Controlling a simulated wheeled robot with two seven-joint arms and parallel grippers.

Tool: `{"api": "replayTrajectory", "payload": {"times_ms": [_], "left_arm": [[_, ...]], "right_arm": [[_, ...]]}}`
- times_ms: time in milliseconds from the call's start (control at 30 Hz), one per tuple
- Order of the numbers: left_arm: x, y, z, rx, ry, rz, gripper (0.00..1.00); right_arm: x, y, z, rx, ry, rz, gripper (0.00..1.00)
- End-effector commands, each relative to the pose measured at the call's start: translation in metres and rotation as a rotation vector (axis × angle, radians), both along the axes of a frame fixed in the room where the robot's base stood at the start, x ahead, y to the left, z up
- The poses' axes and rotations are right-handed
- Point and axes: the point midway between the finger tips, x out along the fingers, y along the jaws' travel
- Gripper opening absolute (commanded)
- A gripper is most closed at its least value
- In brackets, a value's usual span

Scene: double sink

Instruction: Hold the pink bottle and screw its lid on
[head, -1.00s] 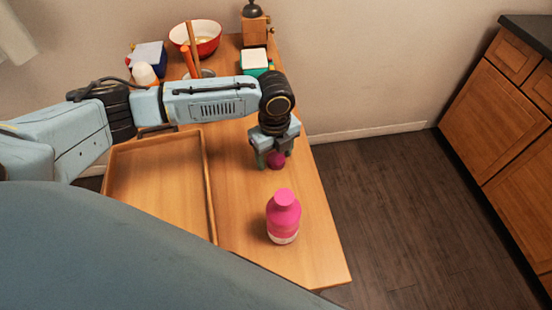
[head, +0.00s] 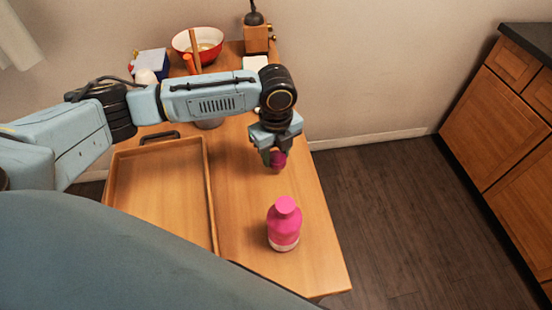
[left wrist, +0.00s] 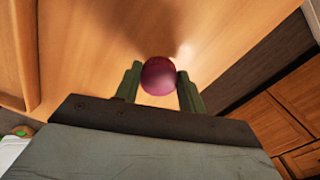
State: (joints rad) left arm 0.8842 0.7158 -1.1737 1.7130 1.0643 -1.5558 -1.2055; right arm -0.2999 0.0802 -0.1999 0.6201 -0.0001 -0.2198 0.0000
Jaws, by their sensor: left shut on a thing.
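The pink bottle (head: 284,224) stands upright on the table near its right front part, with a white band at its base. Its narrow pink neck or top points up. My left gripper (head: 276,160) is behind the bottle, pointing down and shut on a dark pink round lid (head: 278,160). In the left wrist view the lid (left wrist: 158,76) sits between the two green fingers. Lid and bottle are apart. My right gripper is not in view.
A wooden tray (head: 207,190) lies on the table (head: 240,190) left of the bottle. A red-rimmed bowl (head: 183,42), a wooden grinder (head: 256,38) and a blue box (head: 152,60) stand at the back. The table's right edge is close to the bottle.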

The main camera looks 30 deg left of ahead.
Motion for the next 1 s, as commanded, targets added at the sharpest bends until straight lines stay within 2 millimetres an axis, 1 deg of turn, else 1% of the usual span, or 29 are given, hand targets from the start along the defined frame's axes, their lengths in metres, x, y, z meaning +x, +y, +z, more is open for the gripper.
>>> {"api": "replayTrajectory", "payload": {"times_ms": [33, 100, 200, 333, 500, 833, 933, 1000], "left_arm": [[0.001, 0.000, 0.014, -0.001, -0.005, -0.001, 0.19], [0.001, 0.000, 0.028, -0.001, -0.004, 0.000, 0.19], [0.001, 0.000, 0.046, 0.000, -0.004, 0.001, 0.19], [0.001, 0.000, 0.061, 0.000, -0.002, 0.000, 0.19], [0.001, 0.000, 0.067, -0.001, -0.002, 0.001, 0.19], [0.001, 0.000, 0.067, -0.001, -0.001, 0.006, 0.19], [0.000, 0.000, 0.069, -0.001, -0.002, 0.052, 0.19], [0.000, -0.001, 0.071, -0.001, -0.002, 0.126, 0.19]], "right_arm": [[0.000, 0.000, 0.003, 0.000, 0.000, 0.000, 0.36], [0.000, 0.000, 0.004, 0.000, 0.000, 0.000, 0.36], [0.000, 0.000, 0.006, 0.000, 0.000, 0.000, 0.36], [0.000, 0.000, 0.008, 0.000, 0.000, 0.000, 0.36], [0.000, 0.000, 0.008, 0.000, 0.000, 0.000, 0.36], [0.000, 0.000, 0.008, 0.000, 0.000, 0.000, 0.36], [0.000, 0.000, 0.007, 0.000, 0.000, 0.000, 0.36], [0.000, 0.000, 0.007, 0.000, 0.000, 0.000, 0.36]]}}
